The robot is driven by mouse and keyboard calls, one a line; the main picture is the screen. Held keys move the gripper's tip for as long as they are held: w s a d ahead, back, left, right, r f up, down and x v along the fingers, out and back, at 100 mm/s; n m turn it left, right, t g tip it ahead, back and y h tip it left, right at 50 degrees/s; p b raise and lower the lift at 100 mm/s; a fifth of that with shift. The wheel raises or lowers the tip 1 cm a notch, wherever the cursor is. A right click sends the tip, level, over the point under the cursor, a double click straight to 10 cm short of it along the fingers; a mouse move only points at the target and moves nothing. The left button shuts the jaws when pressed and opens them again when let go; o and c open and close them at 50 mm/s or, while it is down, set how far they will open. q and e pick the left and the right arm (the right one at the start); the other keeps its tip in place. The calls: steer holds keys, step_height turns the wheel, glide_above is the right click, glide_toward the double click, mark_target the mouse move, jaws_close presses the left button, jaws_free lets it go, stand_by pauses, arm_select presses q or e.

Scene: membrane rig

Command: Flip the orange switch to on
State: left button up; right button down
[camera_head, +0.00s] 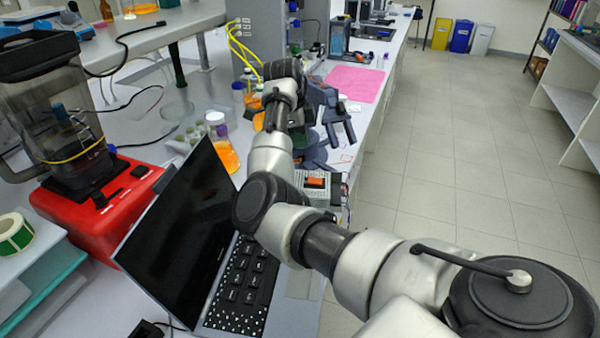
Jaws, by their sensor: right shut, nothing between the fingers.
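The orange switch (315,182) sits on a small grey box at the bench's right edge, just right of my right arm's bend. Its on or off position is too small to tell. My right arm comes in from the lower right, bends over the laptop and reaches away along the bench. My right gripper (338,138) is dark grey, points down and is shut and empty. It shows just above the switch in the picture, beyond it on the bench, apparently apart from it. My left gripper is not in view.
An open laptop (190,235) stands left of my arm, with a red-based blender (95,205) behind it. A flask of orange liquid (222,150) stands near my forearm. A pink mat (355,83) lies farther along the bench. The floor to the right is clear.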

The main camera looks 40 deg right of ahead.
mark_target(312, 179)
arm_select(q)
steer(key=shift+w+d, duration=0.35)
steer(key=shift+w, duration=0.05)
arm_select(e)
steer(key=shift+s+r, duration=0.1)
steer(key=shift+s, duration=0.1)
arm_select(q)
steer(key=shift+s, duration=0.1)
arm_select(e)
steer(key=p+x, duration=0.2)
steer(key=x, duration=0.8)
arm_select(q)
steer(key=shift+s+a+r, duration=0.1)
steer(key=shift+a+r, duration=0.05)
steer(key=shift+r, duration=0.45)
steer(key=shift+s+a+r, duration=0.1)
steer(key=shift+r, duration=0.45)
